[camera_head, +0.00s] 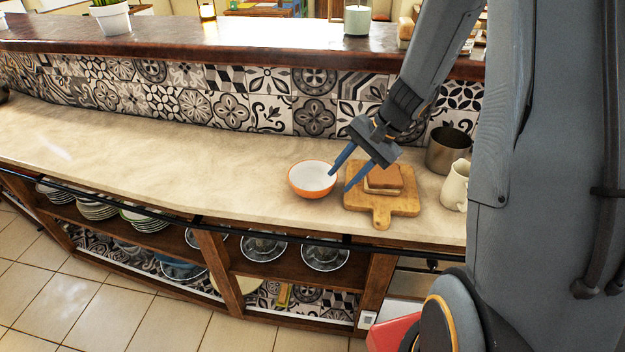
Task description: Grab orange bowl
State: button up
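The orange bowl (312,179), white inside and orange outside, sits upright on the light countertop (210,160) near its front edge. My gripper (340,179) comes down from the upper right with its two blue fingers spread apart. The left finger shows at the bowl's right rim, and the other finger is farther right, over the left side of the cutting board. I cannot tell whether the left finger touches the bowl or only overlaps it in the picture. Nothing shows held between the fingers.
A wooden cutting board (398,205) with bread (383,180) lies just right of the bowl. A metal pot (449,150) and a cream pitcher (455,187) stand farther right. A dark raised ledge (230,38) runs behind. The counter left of the bowl is clear.

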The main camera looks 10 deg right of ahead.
aim_at(333, 183)
jog(key=p+x, duration=0.1)
jog(key=x, duration=0.1)
jog(key=p+x, duration=0.1)
jog(key=x, duration=0.1)
jog(key=shift+w+a, duration=0.25)
jog(key=shift+a, duration=0.2)
jog(key=shift+w+a+f, duration=0.1)
jog(key=shift+a+f, duration=0.05)
jog(key=shift+f, duration=0.3)
grip_shut()
